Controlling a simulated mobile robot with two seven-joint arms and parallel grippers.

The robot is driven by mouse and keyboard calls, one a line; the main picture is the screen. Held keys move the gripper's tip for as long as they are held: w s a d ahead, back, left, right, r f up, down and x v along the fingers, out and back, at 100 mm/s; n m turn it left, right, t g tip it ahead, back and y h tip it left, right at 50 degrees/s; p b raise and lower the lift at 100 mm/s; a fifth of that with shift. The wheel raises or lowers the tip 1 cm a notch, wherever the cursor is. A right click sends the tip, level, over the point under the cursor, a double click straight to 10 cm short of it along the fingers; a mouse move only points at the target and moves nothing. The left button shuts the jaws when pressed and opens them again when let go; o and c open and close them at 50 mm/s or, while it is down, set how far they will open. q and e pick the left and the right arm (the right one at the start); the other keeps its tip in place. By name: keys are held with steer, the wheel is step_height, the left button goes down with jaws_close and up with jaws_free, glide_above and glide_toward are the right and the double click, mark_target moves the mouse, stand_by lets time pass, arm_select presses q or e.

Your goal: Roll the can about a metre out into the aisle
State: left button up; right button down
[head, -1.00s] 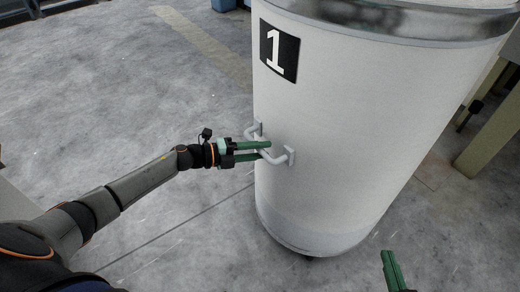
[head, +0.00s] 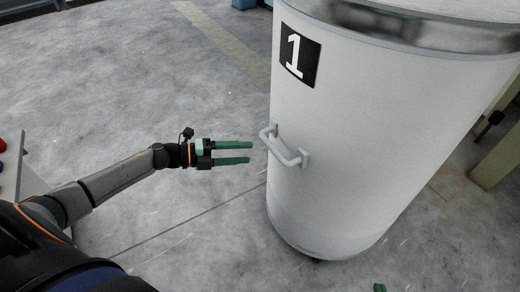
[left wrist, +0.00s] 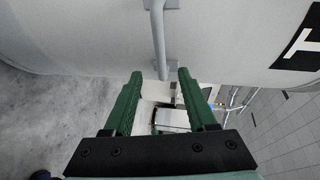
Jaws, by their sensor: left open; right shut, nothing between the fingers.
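The can (head: 390,120) is a tall white cylinder with a metal rim and a black plate (head: 300,56) marked 1. It stands upright on the floor. A light grey bar handle (head: 285,152) juts from its near left side. My left gripper (head: 251,153) is open and empty, just left of the handle, fingers pointing at it. In the left wrist view the handle (left wrist: 158,40) lies ahead of the fingertips (left wrist: 160,76), between their lines. Only a green tip of my right gripper (head: 379,287) shows at the bottom edge.
The grey concrete floor (head: 110,90) left of the can is open, with a faded yellow stripe (head: 225,40) on it. A beige post (head: 497,155) stands close to the can on the right. Red items (head: 3,146) lie at the left edge.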

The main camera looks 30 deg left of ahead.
arm_select(q)
steer(key=shift+v, duration=1.35)
arm_select(e)
steer(key=shift+s+f+g, duration=0.5)
steer(key=shift+s+f, duration=0.1)
steer(key=shift+f, duration=0.2)
arm_select(q)
steer(key=s+d+f+n+y, duration=0.45)
steer(key=s+d+n, duration=0.3)
steer(key=n, duration=0.45)
steer(key=s+d+f+n+y, duration=0.45)
steer(key=s+d+n, duration=0.35)
steer(key=n, duration=0.4)
step_height(320, 180, up, 12)
steer(key=s+n+g+p, duration=0.1)
steer(key=s+p, duration=0.1)
steer(key=p, duration=1.8)
steer(key=shift+s+a+y, duration=0.25)
steer(key=shift+a+y, duration=0.05)
steer(key=shift+a, duration=0.15)
arm_select(e)
steer(key=s+d+r+m+h, duration=0.1)
steer(key=s+d+r, duration=0.1)
steer(key=r, duration=1)
steer(key=shift+s+r+g, duration=0.3)
steer(key=shift+s+r, duration=0.1)
steer(key=shift+s, duration=0.1)
steer(key=shift+d, duration=0.1)
